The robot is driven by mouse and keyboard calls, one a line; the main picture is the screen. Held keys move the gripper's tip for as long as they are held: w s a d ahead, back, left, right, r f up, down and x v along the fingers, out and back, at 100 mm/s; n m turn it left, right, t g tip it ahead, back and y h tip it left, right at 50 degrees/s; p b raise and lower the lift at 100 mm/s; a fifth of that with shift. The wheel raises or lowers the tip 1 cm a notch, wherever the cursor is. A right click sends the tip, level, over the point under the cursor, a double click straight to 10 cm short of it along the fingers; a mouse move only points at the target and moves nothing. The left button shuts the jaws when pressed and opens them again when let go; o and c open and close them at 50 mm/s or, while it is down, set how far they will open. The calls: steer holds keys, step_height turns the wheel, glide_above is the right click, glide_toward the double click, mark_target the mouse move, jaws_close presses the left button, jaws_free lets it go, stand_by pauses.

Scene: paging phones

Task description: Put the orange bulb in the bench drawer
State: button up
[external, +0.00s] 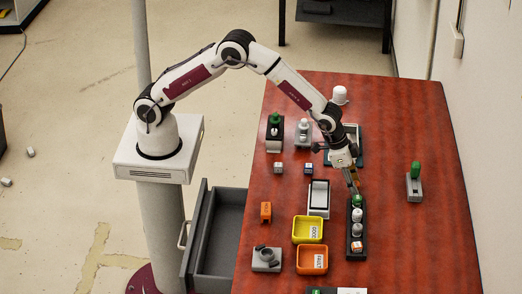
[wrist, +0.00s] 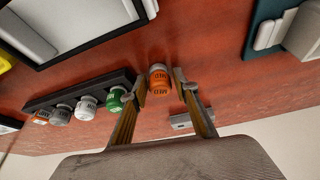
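An orange bulb (wrist: 159,80) with a pale top sits between my gripper's fingertips (wrist: 161,84), which close on it from both sides, just past the end of the dark rack. My gripper (external: 353,182) is low over the red bench, beside the far end of that rack (external: 348,250). The held bulb is hard to make out in the external view. The grey bench drawer (external: 223,235) stands open at the left and looks empty.
A yellow bin (external: 308,230) and an orange bin (external: 312,260) stand left of the rack, with a white-and-black tray (external: 319,198) behind them. A grey device with a green bulb (external: 415,180) is on the right. Small cubes and devices stand further back.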

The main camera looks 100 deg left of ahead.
steer(key=shift+c, duration=0.4)
steer(key=c, duration=0.8)
steer(key=shift+o, duration=0.2)
steer(key=shift+r, duration=0.1)
steer(key=shift+r, duration=4.95)
